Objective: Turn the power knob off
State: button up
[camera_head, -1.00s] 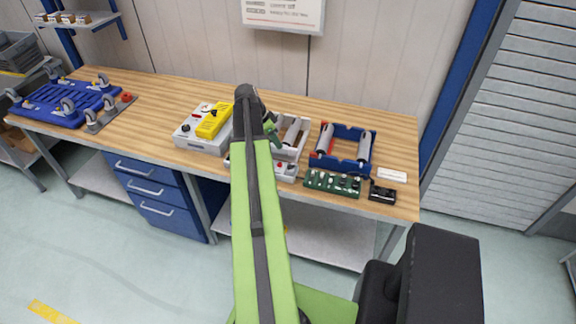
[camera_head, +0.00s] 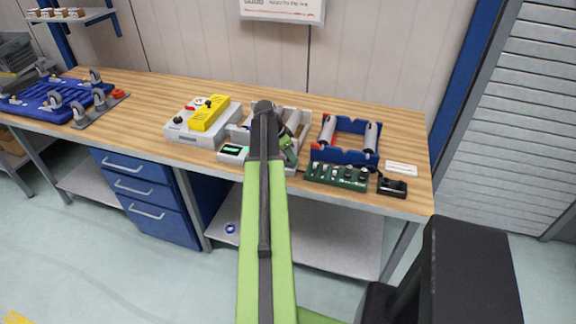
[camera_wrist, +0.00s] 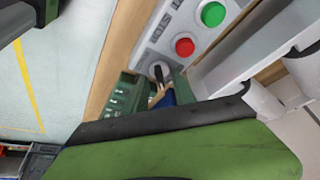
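In the head view my gripper (camera_head: 288,155) is mostly hidden behind the arm. Its finger opening is not clear.
A grey box (camera_head: 183,137) with a yellow unit (camera_head: 208,113) stands left of the control box. A blue roller frame (camera_head: 346,157), green knob board (camera_head: 336,177) and black box (camera_head: 391,187) stand right. Blue caster plates (camera_head: 60,100) lie far left.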

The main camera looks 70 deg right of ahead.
grip_shut()
